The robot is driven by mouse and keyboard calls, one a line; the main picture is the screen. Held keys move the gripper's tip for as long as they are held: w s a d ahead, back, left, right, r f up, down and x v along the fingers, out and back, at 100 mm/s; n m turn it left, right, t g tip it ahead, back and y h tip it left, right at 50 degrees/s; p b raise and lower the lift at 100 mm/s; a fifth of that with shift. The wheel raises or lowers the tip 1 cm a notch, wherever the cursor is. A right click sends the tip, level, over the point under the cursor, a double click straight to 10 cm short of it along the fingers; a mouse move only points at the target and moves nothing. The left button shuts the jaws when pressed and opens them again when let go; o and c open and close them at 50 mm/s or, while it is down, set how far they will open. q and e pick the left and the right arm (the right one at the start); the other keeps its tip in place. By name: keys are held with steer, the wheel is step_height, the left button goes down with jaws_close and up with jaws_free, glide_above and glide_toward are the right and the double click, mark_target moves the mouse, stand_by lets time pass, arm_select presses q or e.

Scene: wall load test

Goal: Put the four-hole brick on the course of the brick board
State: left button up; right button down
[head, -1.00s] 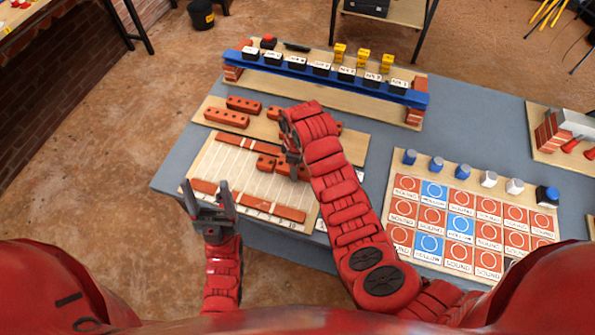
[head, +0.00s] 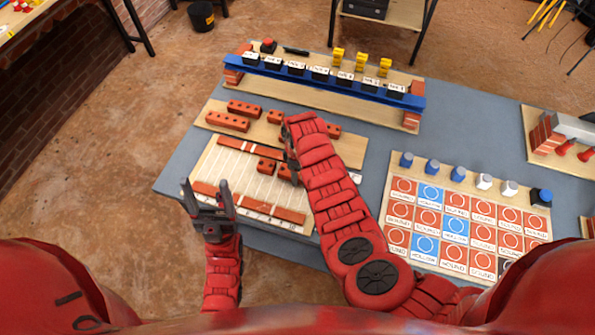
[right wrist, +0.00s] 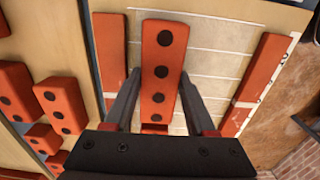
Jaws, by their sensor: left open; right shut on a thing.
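The four-hole brick (right wrist: 163,68) is orange-red with a row of dark holes. In the right wrist view it lies between the two fingers of my right gripper (right wrist: 160,98), which is shut on it. In the head view the right gripper (head: 291,168) is over the right part of the brick board (head: 232,172), and the brick is mostly hidden. The board is pale with ruled lines and red strips along its far and near sides. A short brick (head: 266,166) sits on it, left of the gripper. My left gripper (head: 206,188) is open and empty at the board's near left corner.
Loose holed bricks (head: 228,122) lie on a wooden board behind the brick board. A blue rail (head: 320,75) with labelled black blocks stands at the back. A chart of sound and hollow tiles (head: 455,226) lies at the right. Grey table surface shows between them.

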steer(key=shift+f, duration=0.15)
steer(key=c, duration=0.5)
jaws_free()
